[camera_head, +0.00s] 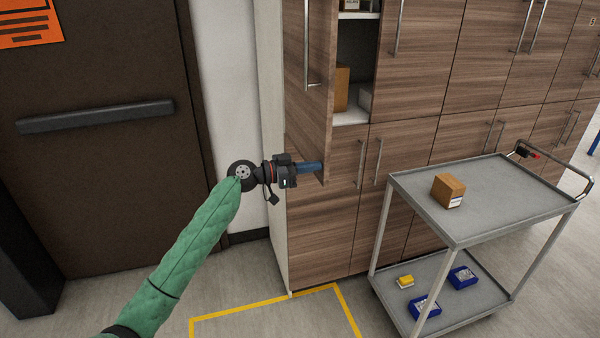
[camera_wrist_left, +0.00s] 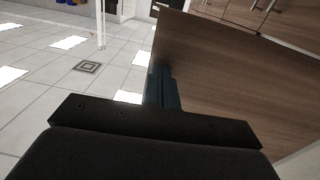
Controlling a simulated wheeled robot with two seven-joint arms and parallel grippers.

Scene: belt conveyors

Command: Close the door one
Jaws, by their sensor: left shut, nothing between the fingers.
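The open wooden cabinet door (camera_head: 308,75) stands swung out at the left end of the cabinet row, with a vertical metal handle on its face. Behind it the cabinet's inside shows, with boxes on white shelves. My left gripper (camera_head: 318,167) is shut and empty, at the lower edge of this door; whether it touches cannot be told. In the left wrist view the shut blue fingers (camera_wrist_left: 165,90) lie close against a wood panel (camera_wrist_left: 225,75) that fills the right side. My right gripper is not in view.
A grey two-shelf cart (camera_head: 480,190) stands to the right, with a cardboard box (camera_head: 448,190) on top and blue and yellow items below. Closed cabinet doors (camera_head: 480,60) run to the right. A dark door with a push bar (camera_head: 95,117) is at left. Yellow tape (camera_head: 265,303) marks the floor.

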